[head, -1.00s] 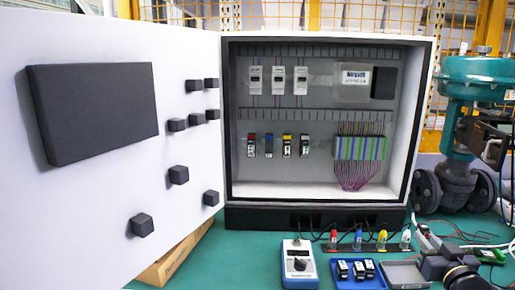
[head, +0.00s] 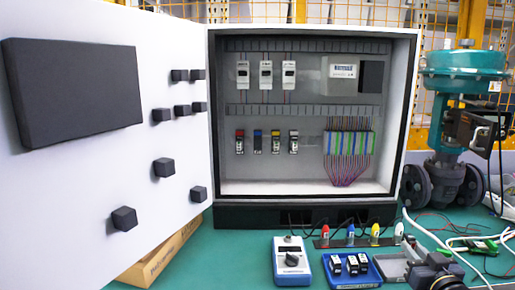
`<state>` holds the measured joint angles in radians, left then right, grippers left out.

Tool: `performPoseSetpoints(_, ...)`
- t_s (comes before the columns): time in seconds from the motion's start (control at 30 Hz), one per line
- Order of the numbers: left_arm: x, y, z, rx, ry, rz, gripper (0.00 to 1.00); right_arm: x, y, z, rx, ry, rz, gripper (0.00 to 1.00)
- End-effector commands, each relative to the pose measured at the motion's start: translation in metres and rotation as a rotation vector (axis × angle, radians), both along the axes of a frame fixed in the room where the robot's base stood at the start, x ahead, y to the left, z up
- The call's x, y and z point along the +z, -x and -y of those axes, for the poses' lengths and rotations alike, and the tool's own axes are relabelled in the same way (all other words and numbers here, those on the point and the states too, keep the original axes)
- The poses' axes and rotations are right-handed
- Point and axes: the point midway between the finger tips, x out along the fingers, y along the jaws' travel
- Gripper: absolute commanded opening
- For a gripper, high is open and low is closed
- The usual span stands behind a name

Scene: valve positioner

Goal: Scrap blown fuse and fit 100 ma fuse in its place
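A row of small fuse carriers with red (head: 239,142), blue (head: 258,142), yellow (head: 276,142) and white (head: 293,142) tops sits on the lower rail inside the open cabinet. I cannot tell which fuse is blown, nor read any rating. A blue tray (head: 373,281) on the green bench holds three small black-and-white parts. A grey tray (head: 391,267) stands to its right and looks empty where visible. My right gripper (head: 427,270) is low at the bottom right, partly in front of the grey tray; its fingers are not clear. My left gripper is not in view.
A blue-and-white meter (head: 291,262) stands left of the blue tray. Coloured plugs stand on a dark strip (head: 340,242) behind the trays. The cabinet door (head: 100,190) is swung open left. A teal valve (head: 463,75) and loose cables lie right.

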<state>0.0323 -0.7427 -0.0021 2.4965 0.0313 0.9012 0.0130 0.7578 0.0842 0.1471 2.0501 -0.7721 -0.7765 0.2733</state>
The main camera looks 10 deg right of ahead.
Motion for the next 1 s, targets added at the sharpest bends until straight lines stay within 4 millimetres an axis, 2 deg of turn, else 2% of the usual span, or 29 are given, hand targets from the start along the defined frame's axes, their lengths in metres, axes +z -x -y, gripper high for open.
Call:
performPoseSetpoints(0.03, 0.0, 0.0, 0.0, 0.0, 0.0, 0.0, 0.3, 0.0, 0.0, 0.0, 0.0, 0.0, 0.0, 0.22)
performPoseSetpoints(0.2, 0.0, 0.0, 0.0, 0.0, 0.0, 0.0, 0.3, 0.0, 0.0, 0.0, 0.0, 0.0, 0.0, 0.42)
performPoseSetpoints(0.53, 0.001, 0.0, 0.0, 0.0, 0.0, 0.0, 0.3, 0.0, 0.005, 0.0, -0.001, 0.001, 0.0, 0.42)
performPoseSetpoints(0.9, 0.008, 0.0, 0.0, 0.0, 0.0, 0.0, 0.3, 0.0, 0.063, -0.006, -0.003, 0.001, -0.001, 0.42)
performPoseSetpoints(1.0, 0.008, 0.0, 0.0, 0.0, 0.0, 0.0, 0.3, 0.0, 0.073, -0.008, -0.001, 0.001, 0.0, 0.42)
